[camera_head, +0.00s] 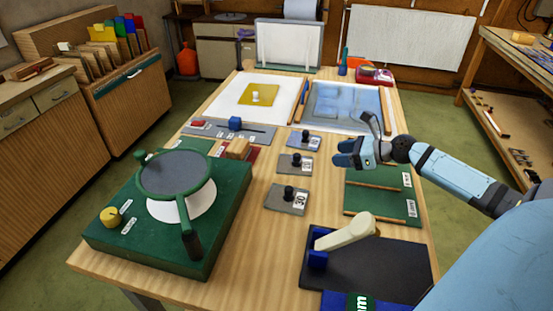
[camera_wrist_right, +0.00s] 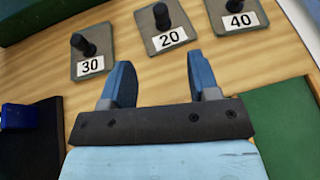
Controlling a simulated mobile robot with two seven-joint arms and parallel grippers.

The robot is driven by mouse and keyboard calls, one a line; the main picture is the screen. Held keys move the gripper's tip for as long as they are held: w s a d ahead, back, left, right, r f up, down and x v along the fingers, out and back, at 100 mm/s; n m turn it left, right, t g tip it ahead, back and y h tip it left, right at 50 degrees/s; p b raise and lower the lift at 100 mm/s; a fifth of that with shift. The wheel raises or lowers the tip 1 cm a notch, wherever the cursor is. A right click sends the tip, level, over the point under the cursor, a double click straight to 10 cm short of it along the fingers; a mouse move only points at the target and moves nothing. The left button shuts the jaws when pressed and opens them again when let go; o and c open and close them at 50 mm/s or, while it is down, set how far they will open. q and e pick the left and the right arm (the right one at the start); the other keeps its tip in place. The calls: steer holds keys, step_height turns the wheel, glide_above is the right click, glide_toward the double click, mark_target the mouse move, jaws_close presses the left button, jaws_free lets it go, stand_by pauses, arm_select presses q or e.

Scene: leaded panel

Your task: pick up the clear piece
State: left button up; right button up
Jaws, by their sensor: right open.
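Pale, bluish see-through panes (camera_head: 345,103) lie on the right-hand work area at the far end of the table; I cannot tell which single pane is the clear piece. A yellow piece (camera_head: 260,95) with a white knob lies on the white sheet to their left. My right gripper (camera_head: 341,154) is open and empty over the table, nearer than the panes and to the right of the number plates. In the right wrist view its jaws (camera_wrist_right: 160,62) are apart with bare wood between them. No clear piece shows in that view. My left gripper is out of view.
Knobbed plates marked 30 (camera_head: 287,202), 20 (camera_head: 294,168) and 40 (camera_head: 303,143) stand mid-table. A green board (camera_head: 375,202) with wooden strips lies under my right arm. A green machine (camera_head: 150,240) fills the left; a dark board (camera_head: 385,272) with a lever is in front.

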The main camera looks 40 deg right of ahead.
mark_target(299, 155)
steer(key=shift+w+a, duration=0.3)
steer(key=shift+w, duration=0.25)
steer(key=b+x, duration=0.1)
steer(key=x, duration=1.2)
steer(key=shift+w, duration=0.1)
steer(key=c, duration=0.9)
